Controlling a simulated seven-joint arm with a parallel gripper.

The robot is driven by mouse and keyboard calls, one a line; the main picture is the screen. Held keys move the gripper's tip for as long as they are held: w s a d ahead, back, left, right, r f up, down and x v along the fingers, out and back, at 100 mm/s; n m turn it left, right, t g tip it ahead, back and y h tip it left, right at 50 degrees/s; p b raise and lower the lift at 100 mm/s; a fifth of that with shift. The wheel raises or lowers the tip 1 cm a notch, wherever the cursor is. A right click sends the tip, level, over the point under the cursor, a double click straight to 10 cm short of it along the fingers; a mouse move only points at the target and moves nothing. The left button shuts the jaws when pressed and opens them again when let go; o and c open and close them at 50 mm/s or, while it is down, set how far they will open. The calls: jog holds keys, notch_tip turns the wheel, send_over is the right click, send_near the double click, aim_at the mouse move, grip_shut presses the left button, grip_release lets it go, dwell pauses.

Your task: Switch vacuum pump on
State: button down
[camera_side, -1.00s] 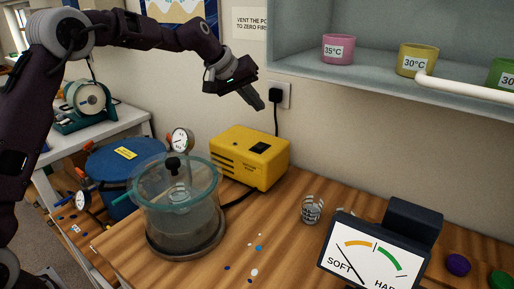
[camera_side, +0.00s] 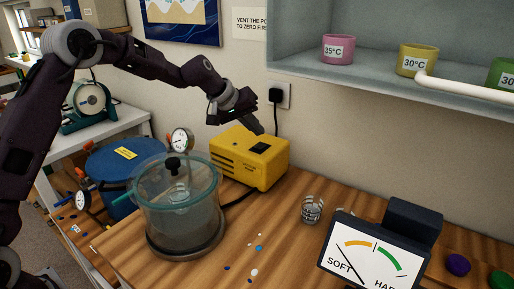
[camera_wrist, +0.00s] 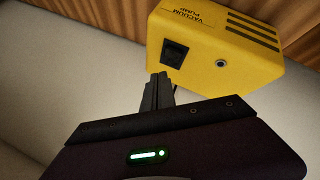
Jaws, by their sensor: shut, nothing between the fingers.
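The vacuum pump is a yellow box (camera_side: 236,165) on the wooden bench against the wall. Its black rocker switch (camera_side: 258,147) is on the top face. In the wrist view the pump (camera_wrist: 222,50) carries a "VACUUM PUMP" label, and the switch (camera_wrist: 174,54) lies just beyond my fingertips. My gripper (camera_side: 259,130) is shut and empty, pointing down just above the switch. In the wrist view my gripper (camera_wrist: 159,77) also shows its fingers together. I cannot tell whether the fingertips touch the pump or which way the rocker is set.
A glass chamber (camera_side: 165,221) with a teal rim stands in front of the pump. A blue drum (camera_side: 106,165) and a gauge (camera_side: 181,141) are at left. A plug and socket (camera_side: 277,95) are on the wall behind. A shelf (camera_side: 375,75) holding cups overhangs at right.

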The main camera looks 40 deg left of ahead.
aim_at(263, 146)
jog(key=shift+s+f, duration=0.1)
jog(key=shift+f, duration=0.9)
dwell(1.2)
jog(key=shift+f, duration=0.4)
jog(key=shift+s+f, duration=0.1)
jog(key=shift+f, duration=0.2)
dwell(0.4)
jog(key=shift+r, duration=0.1)
jog(key=shift+r, duration=0.65)
jog(key=shift+w+r, duration=0.2)
jog(key=shift+r, duration=1.05)
jog(key=shift+w+r, duration=0.2)
jog(key=shift+r, duration=1)
